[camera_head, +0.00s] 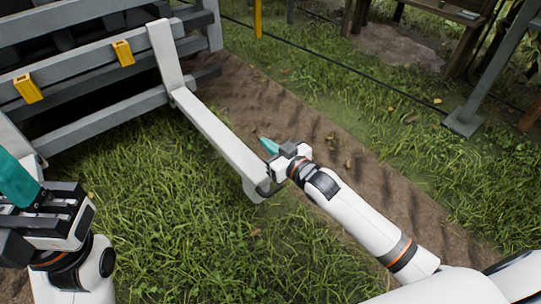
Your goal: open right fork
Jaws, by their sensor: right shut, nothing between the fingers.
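The right fork (215,132) is a white L-shaped bar. Its upright part stands against the grey rack (80,65), and its long arm reaches out low over the ground toward the lower right. My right gripper (268,145) is at the free end of this arm, on its right side. Its teal fingers are shut and empty, pointing to the upper left. Whether the gripper touches the fork's end cannot be told. My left gripper (14,182) is at the left edge with teal fingers, partly cut off; its opening is not clear.
Yellow clips (123,52) sit on the rack's rail. A brown soil strip (350,165) runs diagonally past the fork, with grass (160,235) on both sides. A grey post with a foot (464,122) and a wooden table (455,15) stand at the upper right.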

